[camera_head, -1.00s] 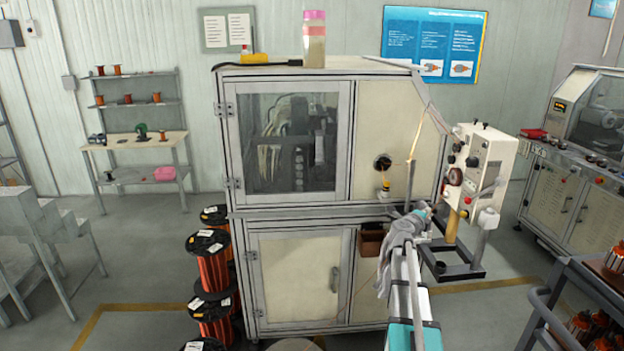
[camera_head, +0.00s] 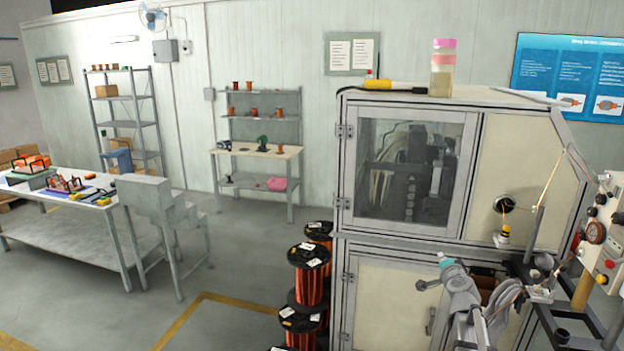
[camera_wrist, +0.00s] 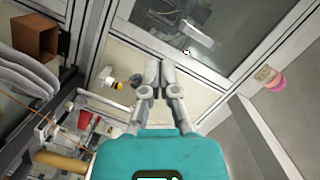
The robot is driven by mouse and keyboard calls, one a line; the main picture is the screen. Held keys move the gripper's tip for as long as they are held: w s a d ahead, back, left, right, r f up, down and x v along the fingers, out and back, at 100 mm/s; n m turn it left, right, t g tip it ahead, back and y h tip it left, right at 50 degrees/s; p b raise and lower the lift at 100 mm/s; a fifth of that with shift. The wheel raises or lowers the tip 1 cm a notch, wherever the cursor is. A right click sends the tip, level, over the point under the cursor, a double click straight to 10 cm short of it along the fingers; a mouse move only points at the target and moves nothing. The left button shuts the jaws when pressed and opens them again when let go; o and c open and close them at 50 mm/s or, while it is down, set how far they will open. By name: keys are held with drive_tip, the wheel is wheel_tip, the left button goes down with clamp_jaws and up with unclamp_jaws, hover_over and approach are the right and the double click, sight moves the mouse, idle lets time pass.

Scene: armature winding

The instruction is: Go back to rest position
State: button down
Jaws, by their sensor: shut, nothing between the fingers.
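My gripper (camera_wrist: 160,72) shows in the wrist view with its teal body below and its two grey fingers close together, shut and empty. In the head view my gripper (camera_head: 422,285) is small, in front of the lower part of the winding machine (camera_head: 510,190), with a teal patch beside it. The grey arm links are bent just to its right. In the wrist view the machine's glass window (camera_wrist: 190,30) and pale panel lie beyond the fingers. No object is held.
The control panel (camera_head: 606,232) and its dark bracket stand close to the arm on the right. Copper wire spools (camera_head: 309,275) are stacked left of the machine. A grey stepped stand (camera_head: 160,205) and a worktable (camera_head: 75,232) are at left. Open floor lies between.

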drive_tip(key=s+a+f+n+g+y, duration=0.3)
drive_tip(key=s+a+f+n+g, duration=0.15)
drive_tip(key=a, duration=0.45)
drive_tip(key=s+a+f+n+g+y, duration=0.3)
drive_tip(key=s+a+f+n, duration=0.15)
drive_tip(key=a, duration=0.55)
drive_tip(key=s+a+f+n+g+h, duration=0.2)
drive_tip(key=s+f+g, duration=0.1)
drive_tip(key=s, duration=0.6)
drive_tip(key=s+a+f+n+g+h, duration=0.2)
drive_tip(key=s+f+g, duration=0.2)
drive_tip(key=s, duration=0.4)
drive_tip(key=shift+s+a+g, duration=0.25)
drive_tip(key=shift+s+g, duration=0.1)
drive_tip(key=shift+g, duration=0.5)
drive_tip(key=shift+s+f, duration=0.1)
